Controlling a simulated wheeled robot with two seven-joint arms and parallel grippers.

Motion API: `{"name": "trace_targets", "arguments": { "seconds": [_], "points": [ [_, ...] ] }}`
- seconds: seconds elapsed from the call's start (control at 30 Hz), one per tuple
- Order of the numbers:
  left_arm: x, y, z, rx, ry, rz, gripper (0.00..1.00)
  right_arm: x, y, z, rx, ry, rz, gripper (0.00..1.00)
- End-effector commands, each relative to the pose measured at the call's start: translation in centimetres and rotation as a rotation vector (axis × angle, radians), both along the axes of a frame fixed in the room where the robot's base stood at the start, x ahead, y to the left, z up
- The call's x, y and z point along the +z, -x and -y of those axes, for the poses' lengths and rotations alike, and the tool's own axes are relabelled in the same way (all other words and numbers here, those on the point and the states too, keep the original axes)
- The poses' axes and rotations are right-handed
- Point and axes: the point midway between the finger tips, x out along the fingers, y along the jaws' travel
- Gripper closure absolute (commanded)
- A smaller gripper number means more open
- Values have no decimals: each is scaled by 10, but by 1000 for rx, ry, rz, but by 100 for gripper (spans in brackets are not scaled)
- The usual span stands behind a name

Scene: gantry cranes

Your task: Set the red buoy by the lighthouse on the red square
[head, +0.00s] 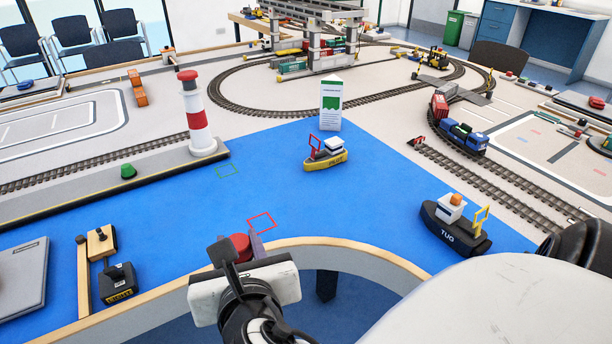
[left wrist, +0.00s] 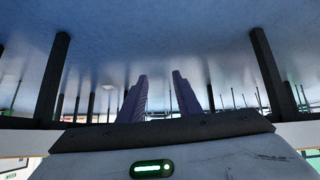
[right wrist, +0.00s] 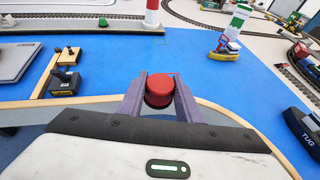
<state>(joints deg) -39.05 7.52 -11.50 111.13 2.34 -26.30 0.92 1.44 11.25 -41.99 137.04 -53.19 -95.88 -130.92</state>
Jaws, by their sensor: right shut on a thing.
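My right gripper (head: 240,250) is shut on the red buoy (head: 237,243), a round red piece. The right wrist view shows the buoy (right wrist: 160,86) between both fingers, above the table's front edge. The red square (head: 261,222) is a thin outline on the blue water mat, just beyond and right of the buoy in the head view. The red and white lighthouse (head: 199,125) stands upright on the grey quay, farther back and left. My left gripper (left wrist: 160,95) is open and empty, seen only in the left wrist view, below a table.
A green square outline (head: 227,170) lies near the lighthouse, and a green buoy (head: 127,171) sits on the quay. A yellow pilot boat (head: 325,160) and a black tug (head: 452,232) stand on the blue mat (head: 370,205).

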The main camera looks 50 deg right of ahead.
Motion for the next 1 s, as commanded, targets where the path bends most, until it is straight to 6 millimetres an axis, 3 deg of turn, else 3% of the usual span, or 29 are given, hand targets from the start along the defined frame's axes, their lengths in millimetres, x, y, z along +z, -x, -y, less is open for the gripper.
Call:
{"name": "trace_targets", "arguments": {
  "seconds": [0.2, 0.4, 0.6, 0.8, 1.0],
  "points": [
    [8, 3, -2, 5, 0, -6, 69, -24, -86, 54, -36, 10, 1, 91],
    [7, 7, -8, 14, -6, -17, 69, -38, -138, 120, -107, 5, 2, 91],
    [5, 7, -8, 14, -5, -15, 69, -51, -155, 148, -140, 2, -2, 91],
    [-3, 7, -7, 10, -7, -18, 69, -91, -155, 149, -141, 1, -4, 91],
    [-2, 6, -4, 4, -5, -14, 69, -107, -156, 148, -139, 0, 1, 91]
  ]
}}
